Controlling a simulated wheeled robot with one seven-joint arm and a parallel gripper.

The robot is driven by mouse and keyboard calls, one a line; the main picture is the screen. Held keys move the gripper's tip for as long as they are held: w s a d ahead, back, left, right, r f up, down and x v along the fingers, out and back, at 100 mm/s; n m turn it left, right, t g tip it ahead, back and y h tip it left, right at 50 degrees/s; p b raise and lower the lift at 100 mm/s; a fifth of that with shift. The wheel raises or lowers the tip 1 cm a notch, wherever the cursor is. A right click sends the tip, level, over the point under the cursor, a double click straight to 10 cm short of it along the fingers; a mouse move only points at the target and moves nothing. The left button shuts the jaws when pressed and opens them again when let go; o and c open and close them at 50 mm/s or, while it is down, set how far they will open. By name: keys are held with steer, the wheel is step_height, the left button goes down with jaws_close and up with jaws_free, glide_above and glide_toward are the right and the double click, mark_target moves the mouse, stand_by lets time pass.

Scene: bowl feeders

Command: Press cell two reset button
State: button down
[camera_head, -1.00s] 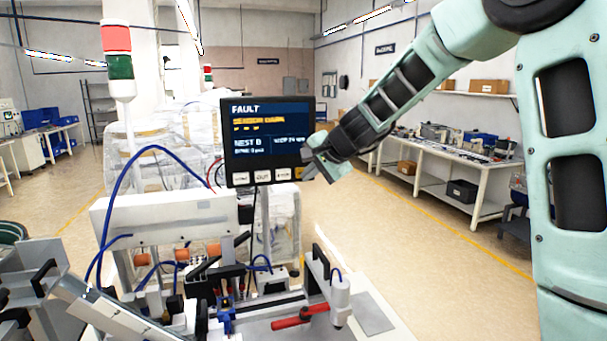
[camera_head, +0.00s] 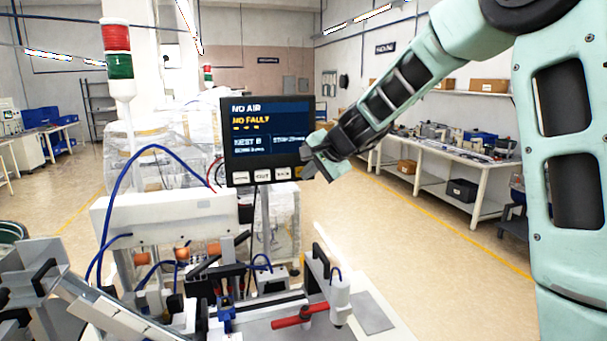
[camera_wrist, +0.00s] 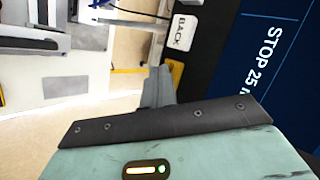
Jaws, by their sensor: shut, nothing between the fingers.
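The dark operator panel (camera_head: 268,125) stands on a post above the machine. Its screen reads "NO AIR" and "NO FAULT", with smaller text below. White keys run along its lower edge, including the BACK key (camera_head: 284,174), with a yellow key (camera_head: 298,172) at the right end. My gripper (camera_head: 309,160) is at the panel's lower right corner, close to the yellow key. In the wrist view the shut grey fingertips (camera_wrist: 160,82) overlap the yellow key (camera_wrist: 174,70), beside the BACK key (camera_wrist: 183,32). Whether they touch it, I cannot tell. Nothing is held.
A red and green signal tower (camera_head: 118,60) stands left of the panel. Blue hoses and a fixture with a red handle (camera_head: 300,316) lie below. A bench (camera_head: 450,170) with boxes stands at the right. The floor between is clear.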

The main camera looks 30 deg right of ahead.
steer(key=shift+s+a+b, duration=0.15)
steer(key=shift+s+b, duration=0.3)
steer(key=shift+s, duration=0.35)
steer(key=s+b, duration=0.1)
steer(key=s, duration=0.1)
steer(key=s+a+b, duration=0.1)
steer(key=s, duration=0.2)
step_height(320, 180, up, 6)
steer(key=s+p, duration=0.3)
steer(key=shift+a+p, duration=0.3)
steer(key=shift+p, duration=0.1)
steer(key=shift+w, duration=0.1)
